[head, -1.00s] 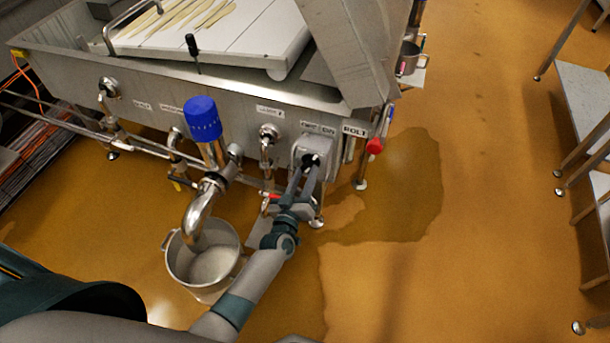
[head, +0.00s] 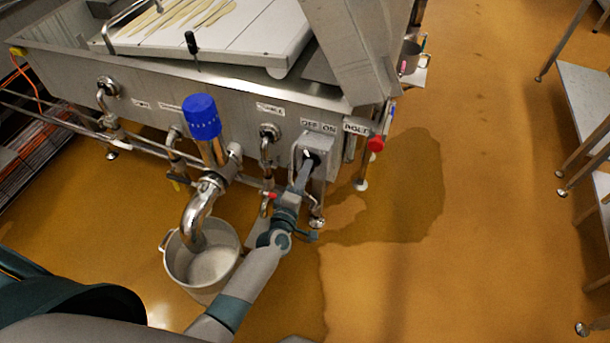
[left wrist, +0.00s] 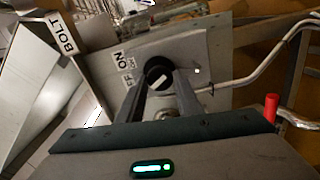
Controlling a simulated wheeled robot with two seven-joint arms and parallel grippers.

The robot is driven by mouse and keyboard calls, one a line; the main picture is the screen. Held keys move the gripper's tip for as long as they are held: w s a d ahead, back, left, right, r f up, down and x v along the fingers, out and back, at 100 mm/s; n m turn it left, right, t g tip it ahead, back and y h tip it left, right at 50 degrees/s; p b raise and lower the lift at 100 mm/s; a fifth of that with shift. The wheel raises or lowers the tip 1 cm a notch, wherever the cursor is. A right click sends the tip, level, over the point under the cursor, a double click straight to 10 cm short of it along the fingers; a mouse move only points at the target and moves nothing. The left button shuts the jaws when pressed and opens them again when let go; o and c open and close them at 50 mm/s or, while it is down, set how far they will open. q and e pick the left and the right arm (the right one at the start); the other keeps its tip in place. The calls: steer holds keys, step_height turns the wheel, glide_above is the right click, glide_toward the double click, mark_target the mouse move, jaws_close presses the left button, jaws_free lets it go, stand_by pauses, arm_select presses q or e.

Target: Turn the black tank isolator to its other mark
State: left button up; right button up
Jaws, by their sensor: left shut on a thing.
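The black tank isolator knob (head: 311,156) is on a grey box (head: 324,154) at the front of the steel tank, under an OFF ON label (head: 318,125). My left gripper (head: 306,167) is shut on the knob and partly hides it. In the left wrist view the black knob (left wrist: 158,72) sits between the two fingertips (left wrist: 160,82). A pale pointer line shows slantwise on its face. The ON and OFF words (left wrist: 124,67) lie to its left in that view. I cannot tell which mark the pointer meets. My right gripper is not in view.
A blue-capped pipe (head: 202,118) and a steel pot (head: 202,262) stand left of my left arm. The wet floor (head: 400,200) to the right is clear.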

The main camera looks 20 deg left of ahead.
arm_select(q)
steer(key=shift+f+n+b, duration=0.1)
steer(key=shift+n+b, duration=0.35)
steer(key=shift+n, duration=1.25)
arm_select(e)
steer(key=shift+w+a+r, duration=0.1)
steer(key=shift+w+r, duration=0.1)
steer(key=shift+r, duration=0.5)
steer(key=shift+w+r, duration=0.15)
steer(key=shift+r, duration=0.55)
arm_select(q)
steer(key=o, duration=1)
steer(key=shift+o, duration=0.2)
steer(key=s, duration=1.7)
steer(key=shift+s+a+r+b, duration=0.2)
steer(key=shift+a+r+b, duration=0.15)
steer(key=shift+r, duration=0.05)
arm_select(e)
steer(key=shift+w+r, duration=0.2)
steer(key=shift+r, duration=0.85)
